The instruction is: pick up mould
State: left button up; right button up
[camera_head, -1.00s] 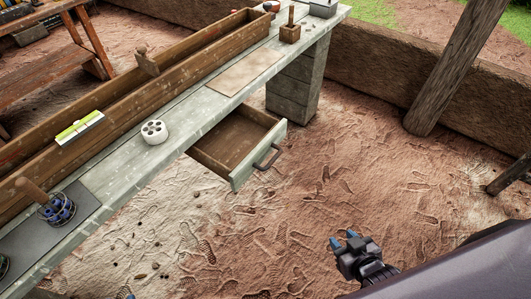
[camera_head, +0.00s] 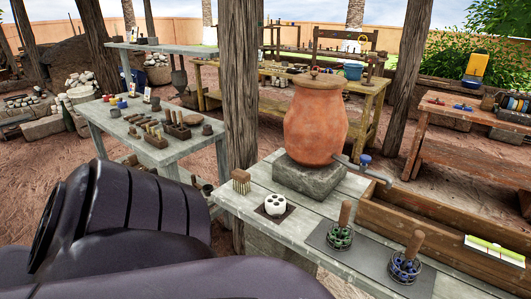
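I cannot tell for sure which thing is the mould. A white round block with holes in its top (camera_head: 275,205) sits on a dark square on the grey bench (camera_head: 305,228). Small dark pots and wooden holders (camera_head: 165,137) stand on the grey table (camera_head: 108,108) at the left. My dark arm fills the lower left and hides part of that table's front. Neither of my grippers shows.
A clay jar (camera_head: 316,120) with a tap stands on a stone block (camera_head: 309,175). A brush (camera_head: 241,182), two round wire holders (camera_head: 341,236) (camera_head: 404,268) and a wooden trough (camera_head: 440,232) are on the bench. A wooden post (camera_head: 239,85) rises behind it.

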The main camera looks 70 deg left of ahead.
aim_at(274, 204)
jog(key=u, duration=2.05)
